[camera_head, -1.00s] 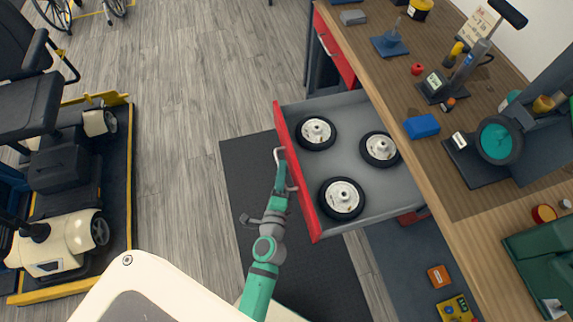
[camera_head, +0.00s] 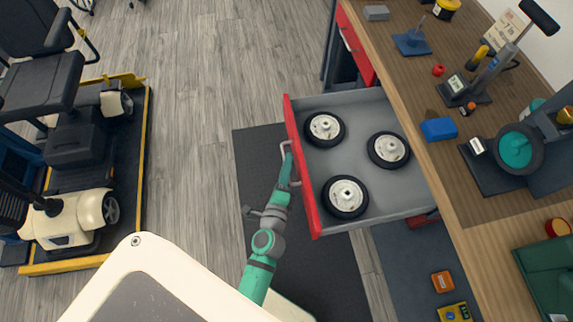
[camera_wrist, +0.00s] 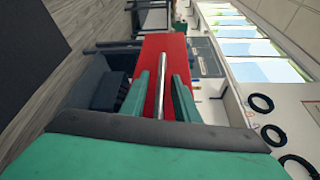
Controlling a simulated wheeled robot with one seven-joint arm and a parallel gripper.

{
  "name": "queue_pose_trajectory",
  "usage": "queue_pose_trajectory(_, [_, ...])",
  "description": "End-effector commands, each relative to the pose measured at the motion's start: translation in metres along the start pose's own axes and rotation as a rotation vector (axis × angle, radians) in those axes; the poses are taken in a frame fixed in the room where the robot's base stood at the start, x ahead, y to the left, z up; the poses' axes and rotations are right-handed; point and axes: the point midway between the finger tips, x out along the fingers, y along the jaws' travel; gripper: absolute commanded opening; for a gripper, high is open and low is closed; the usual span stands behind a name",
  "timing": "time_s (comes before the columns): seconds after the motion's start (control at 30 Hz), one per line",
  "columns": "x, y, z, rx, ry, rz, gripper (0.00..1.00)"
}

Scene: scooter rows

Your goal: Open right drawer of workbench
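The workbench's right drawer (camera_head: 375,214) is pulled well out, with a red front (camera_head: 303,180) and grey inside. Three small black-tyred wheels with white hubs lie in it. My gripper (camera_head: 291,168) is at the middle of the drawer's silver handle (camera_head: 285,147). In the wrist view the handle bar (camera_wrist: 162,80) runs between my two green fingers (camera_wrist: 166,88), against the red front (camera_wrist: 165,45).
The wooden workbench top (camera_head: 440,185) holds tools, a blue box (camera_head: 438,129) and a clamp stand. Another red-fronted drawer (camera_head: 357,45) is farther back. A scooter (camera_head: 75,215) stands on a yellow-edged platform at left. Grey floor (camera_head: 190,120) between is clear.

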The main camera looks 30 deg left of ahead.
Motion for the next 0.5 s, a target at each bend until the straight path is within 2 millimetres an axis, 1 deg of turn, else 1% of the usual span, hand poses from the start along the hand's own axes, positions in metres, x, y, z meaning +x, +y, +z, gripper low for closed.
queue_pose_trajectory(0.13, [-0.003, 0.0, 0.001, 0.0, -0.001, 0.0, 0.28])
queue_pose_trajectory(0.27, [-0.012, 0.001, 0.002, 0.001, -0.002, 0.001, 0.28])
queue_pose_trajectory(0.5, [-0.044, 0.001, 0.003, 0.001, -0.005, 0.003, 0.28])
